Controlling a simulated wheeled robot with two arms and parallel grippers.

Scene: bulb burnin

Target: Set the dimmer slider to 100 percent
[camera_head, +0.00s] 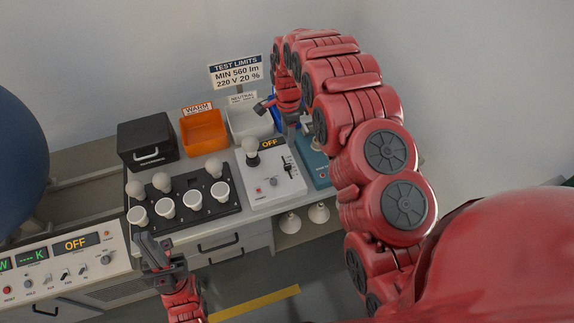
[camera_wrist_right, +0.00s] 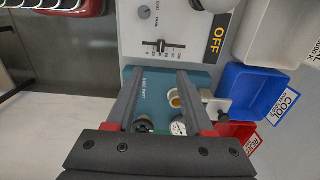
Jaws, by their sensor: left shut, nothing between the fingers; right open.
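The dimmer slider (camera_head: 289,168) is a black knob in a slot on the white control box, whose display reads OFF. In the right wrist view the slider (camera_wrist_right: 161,46) stands near the middle of its scale; the scale numbers are too small to read. My right gripper (camera_wrist_right: 155,76) is open and empty; its two fingertips point toward the slider side of the box, apart from the knob. In the head view my right arm reaches over from the right, near the box. My left gripper (camera_head: 148,248) is shut and empty, in front of the bulb rack, away from the slider.
A black rack (camera_head: 185,212) with several bulbs stands left of the box. A bulb (camera_head: 249,144) sits on the box top. Behind are a black case (camera_head: 146,142), an orange bin (camera_head: 204,131) and a white bin (camera_head: 250,121). A teal base tester (camera_wrist_right: 140,78) adjoins the box.

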